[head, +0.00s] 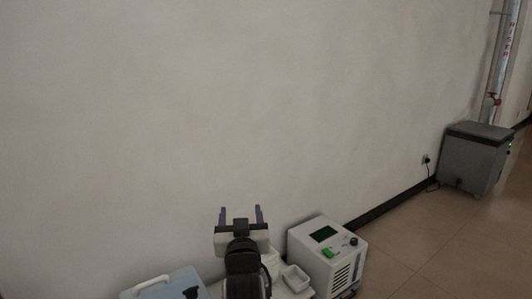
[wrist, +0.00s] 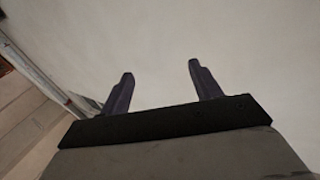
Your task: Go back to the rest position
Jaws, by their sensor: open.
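My gripper (head: 240,215) shows at the bottom middle of the head view, with its two purple fingers pointing up and spread apart. It is open, with nothing between the fingers. The wrist view also shows my gripper (wrist: 160,82), with its two fingers apart and the bare wall behind them. My arm hides part of what lies below and behind it in the head view.
A white instrument (head: 309,251) with a dark screen stands right of my gripper, with a small white tray (head: 296,283) beside it. A pale blue box (head: 182,281) with a handle is at lower left. A grey cabinet (head: 468,160) stands far right. The floor (head: 440,240) is clear.

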